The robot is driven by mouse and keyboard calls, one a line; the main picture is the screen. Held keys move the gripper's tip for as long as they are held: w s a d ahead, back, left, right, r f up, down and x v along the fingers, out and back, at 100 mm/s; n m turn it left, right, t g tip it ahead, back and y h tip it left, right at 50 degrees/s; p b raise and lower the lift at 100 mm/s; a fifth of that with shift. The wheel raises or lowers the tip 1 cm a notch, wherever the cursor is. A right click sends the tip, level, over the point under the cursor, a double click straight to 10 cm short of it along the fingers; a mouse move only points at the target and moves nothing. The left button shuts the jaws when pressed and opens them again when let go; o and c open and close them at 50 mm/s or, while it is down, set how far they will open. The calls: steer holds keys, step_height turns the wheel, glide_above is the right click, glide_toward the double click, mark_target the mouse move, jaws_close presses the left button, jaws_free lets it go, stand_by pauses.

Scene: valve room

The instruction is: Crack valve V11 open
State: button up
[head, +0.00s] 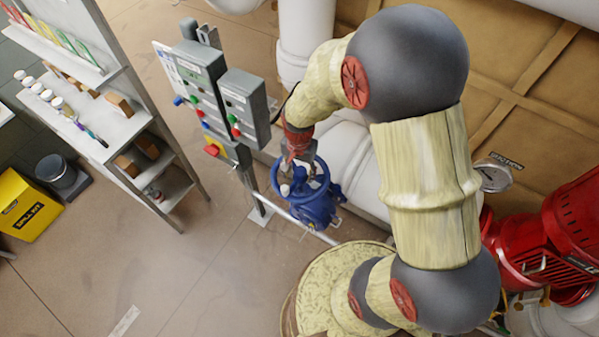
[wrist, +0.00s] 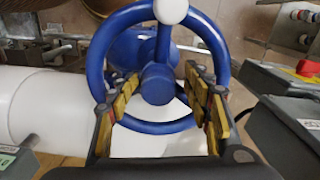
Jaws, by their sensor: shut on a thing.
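A blue valve handwheel (head: 325,182) sits on a blue valve body (head: 316,212) beside the white pipe. In the wrist view the handwheel (wrist: 158,84) fills the upper middle, with a round hub, spokes and a white knob (wrist: 172,10) at the top of its rim. My gripper (wrist: 162,98) has its yellow-padded fingers on the left and right of the hub, across the lower part of the wheel, and is shut on the wheel. In the head view my gripper (head: 298,160) reaches the wheel from above. Exact finger contact is hard to see, and no V11 tag is legible.
Grey control boxes (head: 243,108) with coloured buttons stand close left of the wheel. Shelves (head: 120,125) hold small items farther left, near a yellow bin (head: 25,207). A red machine (head: 545,240) and a gauge (head: 493,175) are at right. Floor at lower left is clear.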

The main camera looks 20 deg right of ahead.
steer(key=shift+s+d+f, duration=0.1)
steer(key=shift+d+f, duration=0.05)
steer(key=shift+f, duration=0.05)
steer(key=shift+c, duration=0.2)
steer(key=shift+s+n, duration=0.1)
steer(key=shift+n, duration=0.9)
steer(key=shift+c, duration=0.5)
steer(key=n, duration=0.4)
steer(key=shift+d+n, duration=0.15)
steer(key=shift+n, duration=0.25)
steer(key=n, duration=0.3)
steer(key=shift+c, duration=0.4)
steer(key=n, duration=0.4)
steer(key=shift+w+r+n, duration=0.1)
steer(key=shift+w+n, duration=0.1)
steer(key=shift+n, duration=0.1)
steer(key=shift+c, duration=0.2)
